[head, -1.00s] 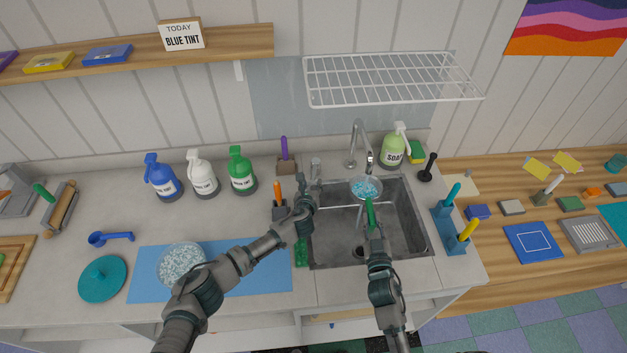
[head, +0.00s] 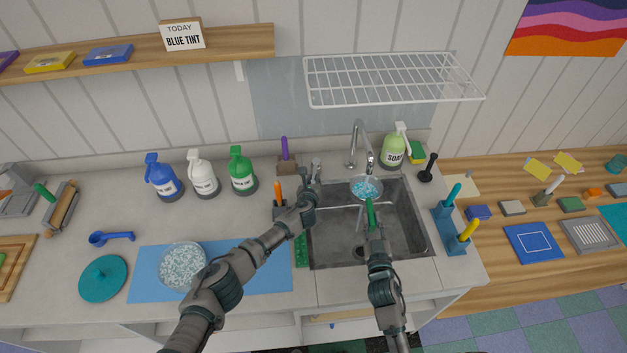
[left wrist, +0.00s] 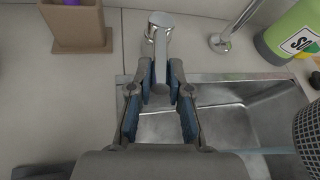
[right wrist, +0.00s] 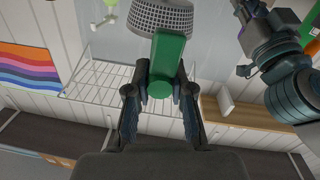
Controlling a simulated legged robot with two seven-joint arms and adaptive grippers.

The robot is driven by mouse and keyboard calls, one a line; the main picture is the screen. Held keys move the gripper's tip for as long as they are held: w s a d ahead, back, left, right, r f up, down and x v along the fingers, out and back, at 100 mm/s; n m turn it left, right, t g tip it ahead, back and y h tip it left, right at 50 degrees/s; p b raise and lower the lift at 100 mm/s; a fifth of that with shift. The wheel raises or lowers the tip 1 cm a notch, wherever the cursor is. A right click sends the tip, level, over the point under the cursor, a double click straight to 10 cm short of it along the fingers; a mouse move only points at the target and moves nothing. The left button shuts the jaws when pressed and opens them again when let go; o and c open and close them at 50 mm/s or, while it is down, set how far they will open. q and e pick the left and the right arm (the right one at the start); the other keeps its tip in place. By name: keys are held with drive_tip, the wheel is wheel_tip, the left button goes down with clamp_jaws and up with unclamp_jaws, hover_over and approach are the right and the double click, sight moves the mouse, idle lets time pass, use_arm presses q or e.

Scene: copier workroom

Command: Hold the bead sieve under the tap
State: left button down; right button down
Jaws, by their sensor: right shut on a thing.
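The bead sieve (head: 366,188), a round mesh bowl holding blue beads, is level over the sink, under the spout of the tap (head: 358,140). My right gripper (head: 373,232) is shut on its green handle (right wrist: 167,65). The sieve's mesh underside (right wrist: 160,17) shows in the right wrist view. My left gripper (head: 313,187) is at the tap lever (head: 316,165) on the sink's left rear edge. In the left wrist view its fingers (left wrist: 161,78) are apart, one on each side of the lever (left wrist: 160,45); contact is unclear. I cannot make out running water.
The grey sink (head: 400,235) lies below. A soap bottle (head: 393,151) stands behind it. A brown block with a purple handle (head: 287,165) is left of the lever. A bowl of pale beads (head: 182,267) sits on a blue mat (head: 270,280). A wire rack (head: 390,80) hangs above.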

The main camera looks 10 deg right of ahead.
drive_tip(key=shift+a, duration=0.1)
use_arm(q)
drive_tip(key=d+n+y, duration=0.1)
drive_tip(key=s+d+f+n+y, duration=0.1)
drive_tip(key=shift+d+y, duration=0.15)
drive_tip(key=shift+y, duration=0.15)
drive_tip(key=c, duration=1.3)
unclamp_jaws()
drive_tip(key=shift+o, duration=1)
drive_tip(key=shift+w, duration=0.15)
drive_tip(key=shift+r, duration=0.1)
drive_tip(key=v, duration=1.1)
drive_tip(key=shift+s, duration=0.45)
